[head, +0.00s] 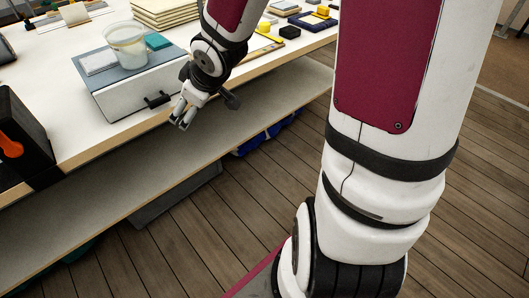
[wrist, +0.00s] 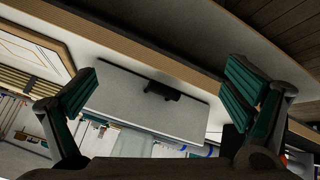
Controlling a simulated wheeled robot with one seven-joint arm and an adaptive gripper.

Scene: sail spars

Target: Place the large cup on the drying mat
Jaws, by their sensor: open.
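A large translucent cup (head: 126,47) with a pale yellowish band stands upright on the top of a grey box (head: 150,98) on the white table. My gripper (head: 181,122) is open and empty, pointing down in front of the box near the table's front edge. In the wrist view, the two dark green-padded fingers are spread wide (wrist: 160,88), with the box's grey front (wrist: 125,103) and black handle (wrist: 161,90) between them. I cannot pick out the drying mat with certainty; a flat pale square (head: 99,62) lies beside the cup.
A black case with an orange part (head: 20,145) stands at the table's left. Stacked boards (head: 165,11) lie at the back. A lower shelf (head: 150,185) runs beneath the tabletop. Wooden floor is open in front.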

